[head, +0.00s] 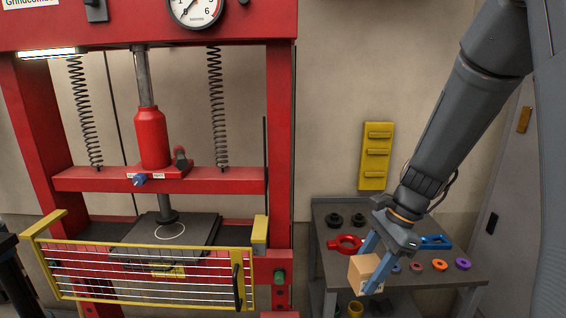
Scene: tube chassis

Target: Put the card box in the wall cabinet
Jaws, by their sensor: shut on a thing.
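A small tan card box (363,272) is in my gripper (371,270), at the lower right of the head view. The blue fingers are shut on it, one on each side, and hide part of it. The box is slightly tilted and appears in front of the left part of the grey workbench; I see no clear contact with the bench. A wall cabinet cannot be made out for certain. A tall grey panel (508,170) with a black handle stands at the right, partly behind my arm.
The workbench (455,277) carries a red ring tool (346,244), a blue tool (436,242), black round parts and several coloured rings. A yellow rack (376,156) hangs on the wall above. A large red press (280,150) with a yellow-framed guard (140,300) fills the left.

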